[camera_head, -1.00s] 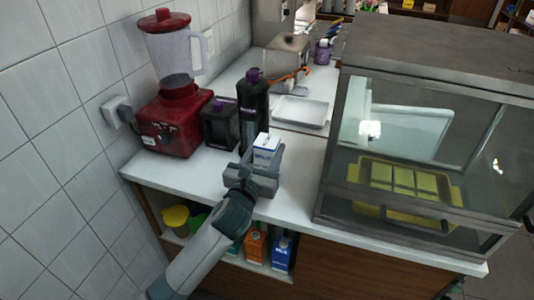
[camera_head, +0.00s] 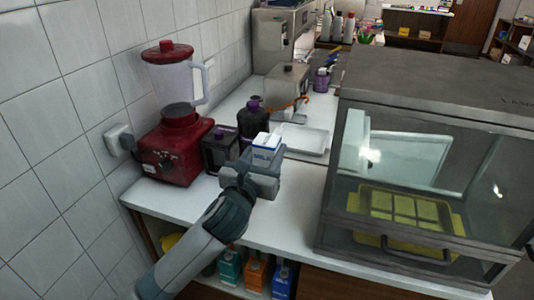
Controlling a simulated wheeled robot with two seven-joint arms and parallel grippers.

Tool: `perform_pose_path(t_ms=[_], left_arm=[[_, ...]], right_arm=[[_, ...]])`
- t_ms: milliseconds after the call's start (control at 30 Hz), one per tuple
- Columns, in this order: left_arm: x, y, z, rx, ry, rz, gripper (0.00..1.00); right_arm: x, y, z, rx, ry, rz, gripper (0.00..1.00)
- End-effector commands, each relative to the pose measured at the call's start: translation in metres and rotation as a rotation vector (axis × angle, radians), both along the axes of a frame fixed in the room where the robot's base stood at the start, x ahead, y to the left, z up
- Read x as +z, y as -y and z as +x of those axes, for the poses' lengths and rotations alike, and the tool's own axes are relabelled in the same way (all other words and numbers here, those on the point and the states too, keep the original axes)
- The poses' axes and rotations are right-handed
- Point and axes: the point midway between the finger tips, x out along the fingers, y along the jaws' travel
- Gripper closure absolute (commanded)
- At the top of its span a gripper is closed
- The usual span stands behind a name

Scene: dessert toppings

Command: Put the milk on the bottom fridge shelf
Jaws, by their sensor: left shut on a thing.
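The milk (camera_head: 265,150) is a small white and blue carton with "MILK" lettering, upright over the white counter. My left gripper (camera_head: 256,172) is shut on the milk, with its fingers around the lower part, which they hide. It cannot be told whether the carton clears the counter or touches it. My left arm reaches in from the bottom left. My right gripper is not in view. No fridge with a bottom shelf can be made out.
A red blender (camera_head: 176,120), a dark bottle (camera_head: 253,120) and a dark container (camera_head: 219,150) stand behind. A white tray (camera_head: 306,139) lies farther back. A glass display case (camera_head: 430,150) fills the right. Cartons (camera_head: 257,273) stand on a shelf under the counter.

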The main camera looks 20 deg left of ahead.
Motion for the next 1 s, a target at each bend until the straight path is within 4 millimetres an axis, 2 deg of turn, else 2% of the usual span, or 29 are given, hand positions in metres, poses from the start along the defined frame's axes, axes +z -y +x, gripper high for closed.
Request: perform_pose_path(t_ms=[300,467,667,1000], left_arm=[[0.001,0.000,0.000,0.000,0.003,0.000,0.97],[-0.006,-0.001,-0.007,0.002,0.001,0.000,0.97],[-0.029,-0.005,-0.035,0.013,-0.003,0.001,0.97],[-0.066,-0.011,-0.102,0.030,0.000,0.000,0.97]], right_arm=[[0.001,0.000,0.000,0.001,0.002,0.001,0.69],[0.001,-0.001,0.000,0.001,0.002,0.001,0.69],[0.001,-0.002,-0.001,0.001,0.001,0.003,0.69],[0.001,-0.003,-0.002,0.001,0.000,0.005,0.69]])
